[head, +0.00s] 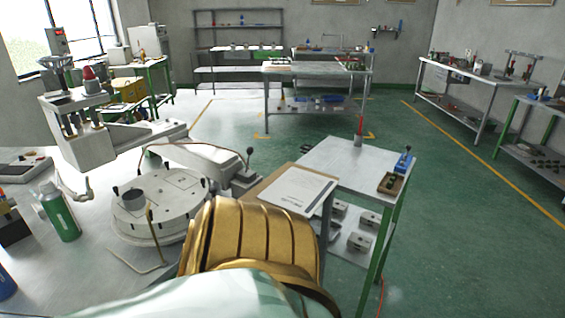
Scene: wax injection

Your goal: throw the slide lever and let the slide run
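A lever with a black ball knob (249,152) stands nearly upright on a grey block, beside a pale machine arm (195,160). It looks like the slide lever, but I cannot be sure. Which part is the slide is not clear. Gold and pale parts of my own arm fill the bottom middle and hide part of the bench behind them. Neither gripper shows.
A clipboard with a white sheet (298,190) lies right of the lever. Behind it, a steel table (335,160) holds an upright red-topped tool (359,130) and a small tray (391,184). A green bottle (60,212) stands at left. The green floor at right is open.

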